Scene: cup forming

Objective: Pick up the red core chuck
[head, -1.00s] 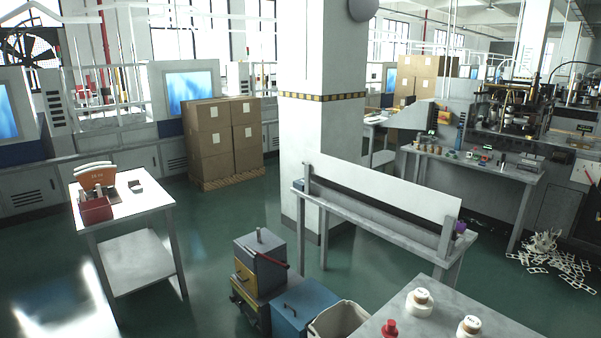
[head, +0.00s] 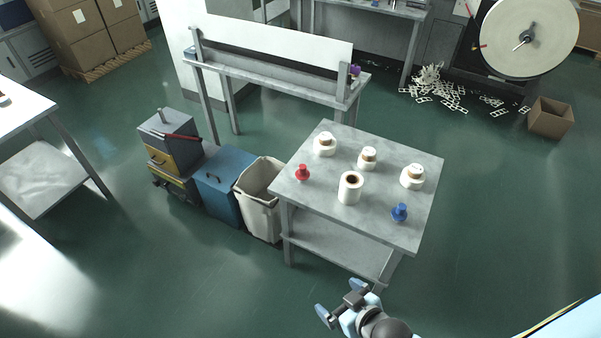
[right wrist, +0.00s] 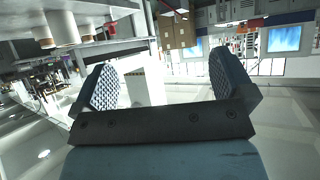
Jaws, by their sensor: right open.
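The red core chuck (head: 302,173) stands upright near the left edge of a grey table (head: 330,219) in the head view. A blue chuck (head: 400,212) stands near the table's front right edge. My right gripper (head: 338,298) is in front of the table's near edge, low in the head view, open and empty, well apart from the red chuck. In the right wrist view its two padded fingers (right wrist: 160,90) are spread with nothing between them. A small red shape (right wrist: 110,28), probably the red chuck, shows beyond the left finger there. My left gripper is not in view.
A white bin (head: 260,198), a blue box (head: 222,194) and a toolbox (head: 170,142) stand left of the table. A long bench (head: 275,78) is behind. Floor is clear in front.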

